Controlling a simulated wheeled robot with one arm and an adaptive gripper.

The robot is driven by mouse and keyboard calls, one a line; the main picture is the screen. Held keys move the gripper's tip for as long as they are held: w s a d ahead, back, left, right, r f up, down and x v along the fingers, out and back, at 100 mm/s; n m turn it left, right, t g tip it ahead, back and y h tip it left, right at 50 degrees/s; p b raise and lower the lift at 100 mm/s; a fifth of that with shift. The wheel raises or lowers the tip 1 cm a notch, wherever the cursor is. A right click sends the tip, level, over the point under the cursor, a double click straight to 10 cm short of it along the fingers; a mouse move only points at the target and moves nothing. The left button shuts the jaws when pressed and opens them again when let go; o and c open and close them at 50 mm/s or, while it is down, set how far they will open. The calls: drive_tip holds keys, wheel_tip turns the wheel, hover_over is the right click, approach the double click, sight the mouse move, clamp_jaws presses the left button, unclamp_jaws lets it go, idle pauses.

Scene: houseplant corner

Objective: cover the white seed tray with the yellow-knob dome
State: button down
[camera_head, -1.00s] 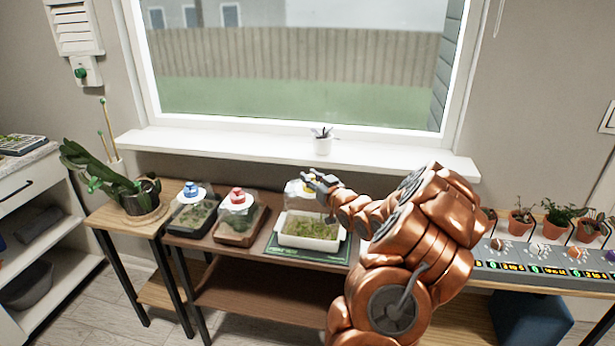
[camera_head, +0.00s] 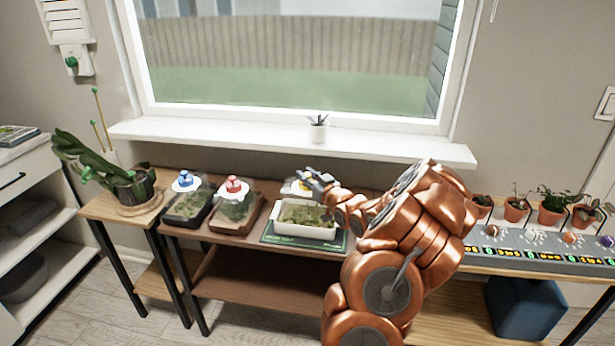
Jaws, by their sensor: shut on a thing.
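The white seed tray (camera_head: 304,232) with green seedlings stands on a dark green mat (camera_head: 272,237) on the brown bench. The clear dome with the yellow knob (camera_head: 302,187) is over the tray, its pale top showing behind my gripper. My gripper (camera_head: 314,183) is shut at the knob, its fingers partly covering it. The clear walls and lower rim are hard to make out, so I cannot tell whether the dome touches the tray.
A dark tray with a blue-knob dome (camera_head: 186,180) and a brown tray with a red-knob dome (camera_head: 233,184) stand to the left. The windowsill (camera_head: 220,139) runs behind, with a small potted plant (camera_head: 318,130). Several potted plants stand at right behind a control panel (camera_head: 540,255).

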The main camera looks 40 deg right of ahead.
drive_tip(key=shift+f+b, duration=1.5)
drive_tip(key=shift+f, duration=0.3)
idle(1.6)
drive_tip(key=c, duration=0.9)
unclamp_jaws()
drive_tip(key=shift+o, duration=0.2)
drive_tip(key=shift+s, duration=0.1)
drive_tip(key=s+a, duration=0.2)
drive_tip(key=s, duration=0.9)
drive_tip(key=shift+s+a, duration=0.2)
drive_tip(key=shift+s, duration=0.15)
